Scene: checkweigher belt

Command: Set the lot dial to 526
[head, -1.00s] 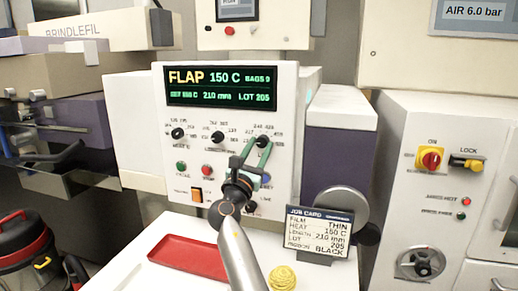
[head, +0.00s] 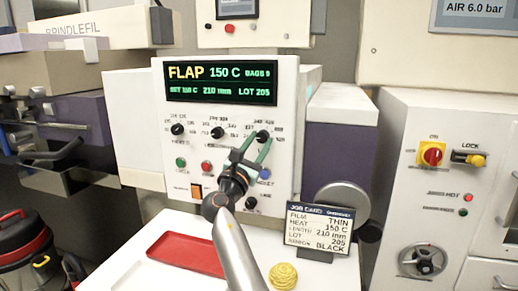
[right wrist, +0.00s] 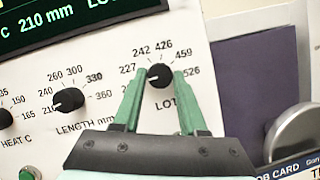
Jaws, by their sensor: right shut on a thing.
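The lot dial (head: 263,136) is a small black knob at the right end of the dial row on the white panel. It also shows in the right wrist view (right wrist: 159,76), with 227, 242, 426, 459 and 526 printed around it. Its pointer direction is hard to make out. The display (head: 221,83) reads LOT 205. My right gripper (head: 257,146) has its green fingers on both sides of the lot dial and is shut on it, as the right wrist view (right wrist: 160,73) shows. My left gripper is not in view.
The length dial (right wrist: 68,100) and heat dial (right wrist: 4,118) sit left of the lot dial. Buttons lie below. A job card (head: 319,229) reading LOT 205 stands in front at right. A red tray (head: 180,249) and a yellow coiled thing (head: 283,275) rest on the white surface.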

